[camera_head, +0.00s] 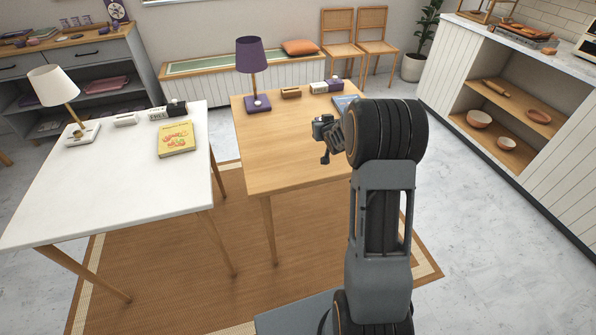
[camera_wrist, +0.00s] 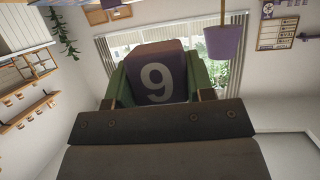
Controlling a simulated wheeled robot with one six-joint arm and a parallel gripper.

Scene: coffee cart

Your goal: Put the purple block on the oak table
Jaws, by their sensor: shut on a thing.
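The oak table (camera_head: 285,140) stands in the middle of the head view. My gripper (camera_head: 326,139) shows above its right part in that view. In the wrist view, my gripper (camera_wrist: 157,88) is shut on the purple block (camera_wrist: 158,75), a dark purplish block with a white 9 on its face. The block sits between the two green fingers. I cannot make the block out clearly in the head view, and the gap between it and the tabletop cannot be told.
On the oak table's far side are a purple lamp (camera_head: 252,70), a small brown holder (camera_head: 291,93), a white-and-dark item (camera_head: 326,86) and a blue book (camera_head: 345,103). The table's front and middle are bare. A white table (camera_head: 105,195) with a yellow book (camera_head: 177,140) stands left.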

